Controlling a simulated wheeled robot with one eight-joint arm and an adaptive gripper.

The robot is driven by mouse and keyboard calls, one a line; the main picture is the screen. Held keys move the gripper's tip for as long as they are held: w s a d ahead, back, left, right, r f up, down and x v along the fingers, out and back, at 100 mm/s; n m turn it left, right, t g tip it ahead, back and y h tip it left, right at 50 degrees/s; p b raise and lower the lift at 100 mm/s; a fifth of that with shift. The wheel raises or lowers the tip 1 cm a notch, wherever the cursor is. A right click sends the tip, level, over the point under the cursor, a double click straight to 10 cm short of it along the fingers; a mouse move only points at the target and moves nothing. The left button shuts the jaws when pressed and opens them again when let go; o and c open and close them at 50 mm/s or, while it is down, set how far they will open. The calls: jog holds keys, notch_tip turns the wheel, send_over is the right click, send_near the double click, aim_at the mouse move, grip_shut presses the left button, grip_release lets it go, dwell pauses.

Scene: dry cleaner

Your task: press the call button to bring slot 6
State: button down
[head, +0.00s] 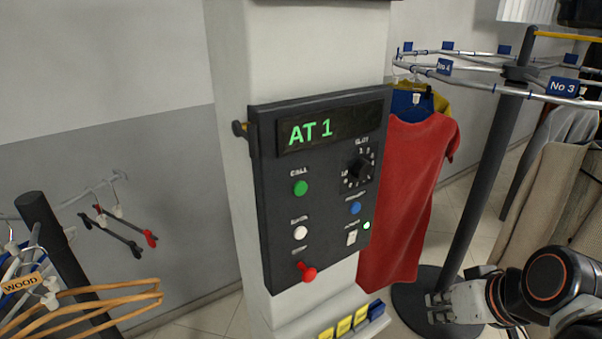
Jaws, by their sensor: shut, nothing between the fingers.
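The dark control panel (275,215) is fixed to a pale column, with a display (331,131) reading "AT 1" in green. The green button (300,188) under the label "CALL" is at the panel's left. The black slot dial (358,168) is at the upper right, ringed by small numbers; I cannot tell which one it points to. My gripper (437,307) is at the lower right, shut and empty, to the right of the panel and apart from it.
A red garment (410,190) and rail post (487,170) stand right. Wooden hangers (90,292) are lower left.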

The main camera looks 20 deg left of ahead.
aim_at(300, 188)
jog(key=w+a+r+n+g+y+p, duration=0.2)
jog(key=w+a+r+n+y+p, duration=0.1)
jog(key=a, duration=0.6)
jog(key=w+a+r+n+g+y+p, duration=0.2)
jog(key=w+a+r+n+y+p, duration=0.1)
jog(key=a+r+n+y+p, duration=0.3)
jog(key=shift+w+a+n+g+p, duration=0.25)
jog(key=shift+a+n+g+p, duration=0.15)
jog(key=shift+a+n+p, duration=1)
jog(key=shift+a+r+m, duration=0.1)
jog(key=shift+a+m, duration=0.2)
jog(key=shift+w+a, duration=0.1)
jog(key=w+a, duration=0.5)
jog(key=a, duration=0.1)
jog(key=shift+w+a, duration=0.25)
jog(key=shift+w, duration=0.05)
jog(key=shift+w+a, duration=0.1)
jog(key=shift+w+a, duration=0.15)
jog(key=shift+a, duration=0.05)
